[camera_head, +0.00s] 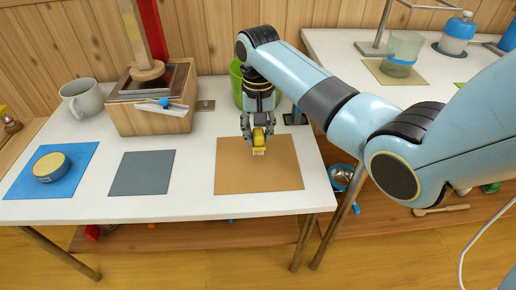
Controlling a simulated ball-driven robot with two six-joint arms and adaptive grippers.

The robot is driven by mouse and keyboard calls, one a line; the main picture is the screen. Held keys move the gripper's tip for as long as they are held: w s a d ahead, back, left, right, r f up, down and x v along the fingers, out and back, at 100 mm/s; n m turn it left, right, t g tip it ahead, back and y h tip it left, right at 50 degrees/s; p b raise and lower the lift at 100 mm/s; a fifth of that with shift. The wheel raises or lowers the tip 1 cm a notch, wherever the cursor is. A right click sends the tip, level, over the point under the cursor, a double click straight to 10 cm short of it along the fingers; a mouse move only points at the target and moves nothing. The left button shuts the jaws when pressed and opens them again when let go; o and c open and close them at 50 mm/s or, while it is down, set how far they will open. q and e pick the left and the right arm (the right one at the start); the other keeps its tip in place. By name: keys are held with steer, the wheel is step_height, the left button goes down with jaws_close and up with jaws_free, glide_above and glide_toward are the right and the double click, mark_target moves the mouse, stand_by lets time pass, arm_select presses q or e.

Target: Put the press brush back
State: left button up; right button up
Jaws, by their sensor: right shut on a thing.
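My right gripper (258,130) points down over the brown mat (285,178) on the white table. It is shut on a small yellow piece with a pale, bristle-like lower edge, which looks like the press brush (259,150). I cannot tell whether the brush touches the mat. A wooden press (150,122) with a box-like base, an upright post and a red strip stands at the back left of the table. A blue and white piece (165,104) lies on its front edge. My left gripper is out of view.
A grey mug (82,98) stands left of the press. A round yellow-topped item (50,166) sits on a blue mat (76,181). The grey mat (142,173) is bare. A green container (236,82) is partly hidden behind my right arm. A second table (340,48) holds jars.

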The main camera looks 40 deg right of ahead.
mark_target(258, 144)
step_height(258, 144, down, 4)
steer(key=shift+w+f+b, duration=0.1)
steer(key=shift+b, duration=0.7)
jaws_close()
steer(key=o, duration=1)
jaws_free()
step_height(258, 144, up, 12)
steer(key=p, duration=0.4)
